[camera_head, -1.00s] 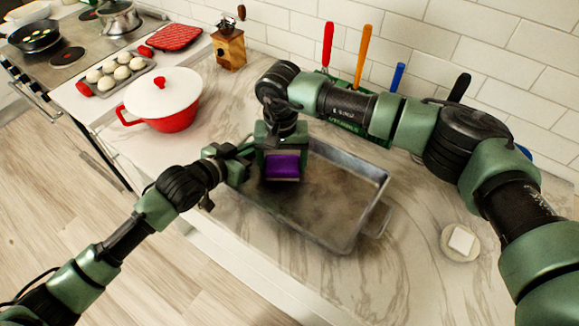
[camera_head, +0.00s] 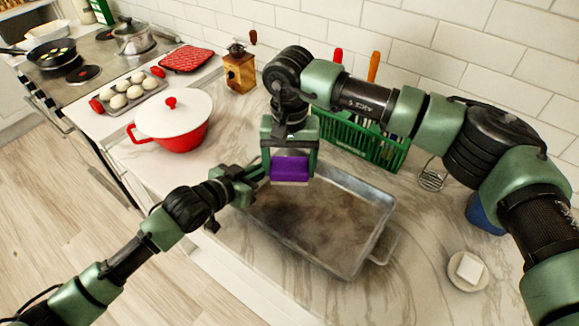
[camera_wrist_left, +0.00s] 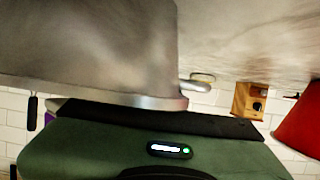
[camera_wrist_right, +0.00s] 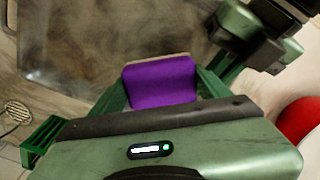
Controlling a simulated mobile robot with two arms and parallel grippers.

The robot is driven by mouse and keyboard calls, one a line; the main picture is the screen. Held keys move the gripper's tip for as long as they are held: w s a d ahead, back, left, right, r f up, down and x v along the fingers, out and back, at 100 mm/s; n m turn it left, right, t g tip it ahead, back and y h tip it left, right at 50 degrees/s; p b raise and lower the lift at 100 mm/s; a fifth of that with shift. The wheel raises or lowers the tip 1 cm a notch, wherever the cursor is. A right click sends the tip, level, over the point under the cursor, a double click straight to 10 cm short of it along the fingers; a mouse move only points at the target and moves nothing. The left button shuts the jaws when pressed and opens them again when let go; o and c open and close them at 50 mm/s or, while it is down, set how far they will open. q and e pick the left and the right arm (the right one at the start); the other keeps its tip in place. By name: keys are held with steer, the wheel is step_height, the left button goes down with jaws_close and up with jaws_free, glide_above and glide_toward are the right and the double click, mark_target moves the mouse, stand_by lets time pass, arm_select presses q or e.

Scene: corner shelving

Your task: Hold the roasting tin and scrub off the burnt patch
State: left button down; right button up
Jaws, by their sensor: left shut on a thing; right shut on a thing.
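The grey metal roasting tin (camera_head: 365,262) lies on the counter, with a brownish dark patch (camera_head: 318,218) on its floor. My left gripper (camera_head: 250,182) is shut on the tin's left end; the left wrist view shows the tin wall (camera_wrist_left: 90,45) close up. My right gripper (camera_head: 290,172) is shut on a purple scrub sponge (camera_head: 290,168) with a paler underside, at the tin's far-left corner. The sponge also shows in the right wrist view (camera_wrist_right: 160,82). I cannot tell whether it touches the tin.
A green rack (camera_head: 365,145) with coloured-handled tools stands behind the tin. A red pot with white lid (camera_head: 175,115) and a wooden grinder (camera_head: 239,70) stand left and behind. A small dish with a white block (camera_head: 468,270) is at right. The front counter is clear.

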arm_select(q)
steer(key=c, duration=1.5)
jaws_free()
steer(key=v, duration=1)
steer(key=shift+s+a, duration=0.25)
steer(key=shift+s, duration=0.05)
steer(key=shift+s+a+r, duration=0.3)
steer(key=shift+s, duration=0.15)
